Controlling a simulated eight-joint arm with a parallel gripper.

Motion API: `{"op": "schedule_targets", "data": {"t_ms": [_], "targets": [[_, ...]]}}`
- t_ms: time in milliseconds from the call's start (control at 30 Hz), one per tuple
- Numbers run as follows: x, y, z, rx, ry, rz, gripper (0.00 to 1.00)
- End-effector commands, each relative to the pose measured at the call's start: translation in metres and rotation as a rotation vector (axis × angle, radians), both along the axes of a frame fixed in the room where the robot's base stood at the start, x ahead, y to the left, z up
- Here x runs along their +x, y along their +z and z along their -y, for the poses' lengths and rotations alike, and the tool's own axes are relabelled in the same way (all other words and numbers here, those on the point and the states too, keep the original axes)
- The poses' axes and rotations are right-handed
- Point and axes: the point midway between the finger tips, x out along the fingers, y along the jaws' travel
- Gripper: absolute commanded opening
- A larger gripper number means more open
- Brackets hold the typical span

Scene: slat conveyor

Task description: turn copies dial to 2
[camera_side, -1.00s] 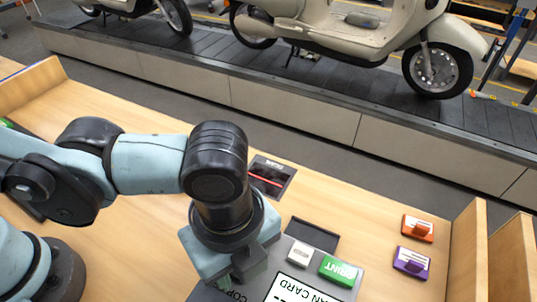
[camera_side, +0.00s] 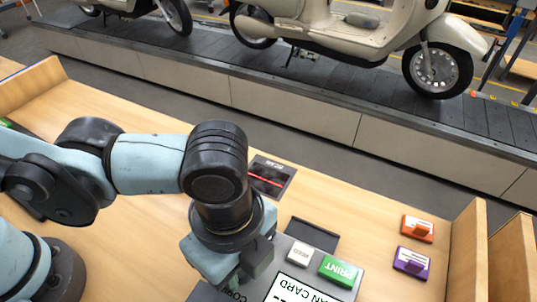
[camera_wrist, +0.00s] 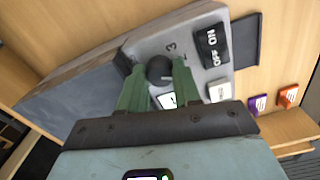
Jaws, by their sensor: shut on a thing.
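The copies dial (camera_wrist: 159,68) is a round dark knob on the grey machine panel in the wrist view. A printed "3" shows beside it. A pale mark on the knob is too small to read as a setting. My gripper (camera_wrist: 158,75) has its two green fingers on either side of the knob and is shut on it. In the side view my gripper (camera_side: 234,280) is over the panel's left part, beside the partly hidden "COPIES" lettering, and it hides the dial.
On the panel are a white button (camera_side: 298,254), a green PRINT button (camera_side: 338,270) and a display reading "...AN CARD" (camera_side: 295,290). An ON/OFF switch (camera_wrist: 212,45) is near the dial. Orange (camera_side: 417,228) and purple (camera_side: 411,263) items lie to the right.

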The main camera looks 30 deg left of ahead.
Motion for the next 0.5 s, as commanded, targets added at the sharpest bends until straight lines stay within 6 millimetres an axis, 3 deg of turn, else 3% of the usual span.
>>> {"op": "schedule_targets", "data": {"t_ms": [500], "targets": [[-0.0002,0.0005,0.0003,0.001,0.353,0.000,0.02]]}}
